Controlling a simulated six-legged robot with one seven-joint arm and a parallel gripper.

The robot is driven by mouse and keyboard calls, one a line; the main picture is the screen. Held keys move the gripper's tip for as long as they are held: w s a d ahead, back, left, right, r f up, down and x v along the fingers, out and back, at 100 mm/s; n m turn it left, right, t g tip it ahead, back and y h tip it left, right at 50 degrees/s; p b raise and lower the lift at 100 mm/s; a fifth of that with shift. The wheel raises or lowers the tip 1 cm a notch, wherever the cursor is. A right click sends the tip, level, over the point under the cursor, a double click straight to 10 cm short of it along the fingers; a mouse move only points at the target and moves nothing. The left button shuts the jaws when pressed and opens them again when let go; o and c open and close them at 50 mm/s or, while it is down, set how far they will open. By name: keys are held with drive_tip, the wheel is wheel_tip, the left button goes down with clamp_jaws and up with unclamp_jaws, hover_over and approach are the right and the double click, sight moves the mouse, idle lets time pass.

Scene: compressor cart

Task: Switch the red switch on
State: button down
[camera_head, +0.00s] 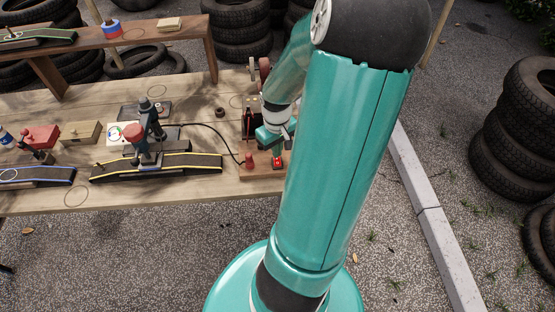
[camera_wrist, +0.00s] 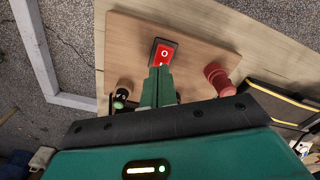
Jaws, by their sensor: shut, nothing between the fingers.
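The red switch (camera_wrist: 164,53) is a rocker in a black frame on a wooden board (camera_wrist: 190,40). An "O" mark shows on its far part in the wrist view. The switch also shows in the head view (camera_head: 277,162), near the table's right end. My gripper (camera_wrist: 159,72) is shut and empty, with its green fingertips at the near edge of the switch, hiding part of it. I cannot tell whether they touch it. In the head view my gripper (camera_head: 279,144) is just above the switch, partly hidden by my arm.
A red knob (camera_wrist: 218,78) stands on the board to the right of my fingers, and a black knob with a green mark (camera_wrist: 120,98) to the left. A black cable (camera_head: 215,133) runs to the board. Black ramps with yellow edges (camera_head: 190,163) lie on the table to the left.

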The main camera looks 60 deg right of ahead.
drive_tip(key=shift+r, duration=2.85)
drive_tip(key=w+a+r+n+t+h, duration=0.1)
drive_tip(key=w+a+r, duration=0.35)
drive_tip(key=a, duration=0.35)
drive_tip(key=w+a+r+n+t+h, duration=0.1)
drive_tip(key=w+a+r, duration=0.35)
drive_tip(key=a, duration=0.45)
drive_tip(key=s+a+r+n+t+y, duration=0.1)
drive_tip(key=s+a+r, duration=0.2)
drive_tip(key=a+r, duration=0.2)
drive_tip(key=s+a+r+t+y, duration=0.1)
drive_tip(key=s+a+r, duration=0.3)
drive_tip(key=a, duration=0.4)
drive_tip(key=shift+a+r+n+t, duration=0.25)
drive_tip(key=shift+r+n+t, duration=0.15)
drive_tip(key=shift+t, duration=0.4)
drive_tip(key=shift+d, duration=0.1)
